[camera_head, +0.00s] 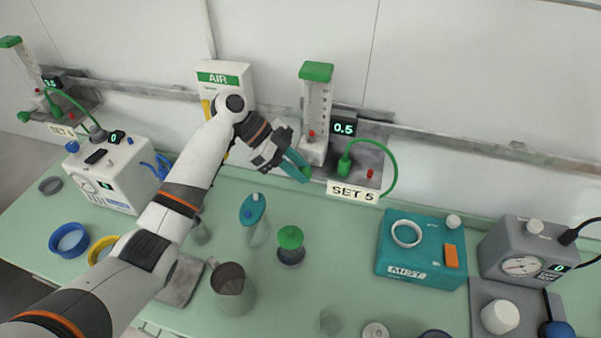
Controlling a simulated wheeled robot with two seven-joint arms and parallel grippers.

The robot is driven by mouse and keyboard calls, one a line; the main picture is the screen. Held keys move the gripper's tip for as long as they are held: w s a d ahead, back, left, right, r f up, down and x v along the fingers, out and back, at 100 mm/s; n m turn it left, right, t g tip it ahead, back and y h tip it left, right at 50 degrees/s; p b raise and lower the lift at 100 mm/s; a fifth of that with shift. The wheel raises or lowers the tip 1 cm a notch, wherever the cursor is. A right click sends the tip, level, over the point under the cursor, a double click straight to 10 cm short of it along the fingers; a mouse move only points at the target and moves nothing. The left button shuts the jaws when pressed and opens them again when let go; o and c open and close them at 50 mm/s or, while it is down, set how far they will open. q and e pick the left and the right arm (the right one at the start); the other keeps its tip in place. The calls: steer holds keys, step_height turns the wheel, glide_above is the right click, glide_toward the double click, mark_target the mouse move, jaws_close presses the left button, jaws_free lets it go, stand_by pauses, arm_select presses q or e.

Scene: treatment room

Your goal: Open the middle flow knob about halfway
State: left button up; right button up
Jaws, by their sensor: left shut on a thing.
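The middle flowmeter (317,105) has a green cap and a clear scaled tube with a red float near its bottom. It stands on the wall rail beside a display (344,128) reading 0.5, above a label (352,192) reading "SET 5". My left gripper (298,168) reaches in from the left, its teal fingers shut on the green flow knob (306,173) at the flowmeter's lower front. The fingers hide most of the knob, so its turn angle cannot be told. My right gripper is out of view.
A white AIR box (225,75) is on the wall behind my left wrist. Another flowmeter (22,65) is at far left. The bench holds a teal MIST box (420,268), a grey gauge box (515,235) and a green-lidded jar (290,238).

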arm_select(q)
steer(key=shift+a+f+g+h+b, duration=0.15)
steer(key=shift+f+g+h+b, duration=0.15)
steer(key=shift+h+b, duration=0.9)
steer(key=shift+s, duration=0.1)
steer(key=o, duration=0.9)
steer(key=shift+c, duration=0.2)
steer(key=shift+s+a+r, duration=0.1)
steer(key=shift+s+r, duration=0.05)
steer(key=shift+r, duration=0.05)
steer(key=b+v, duration=0.5)
steer(key=v, duration=0.7)
steer(key=shift+b, duration=0.3)
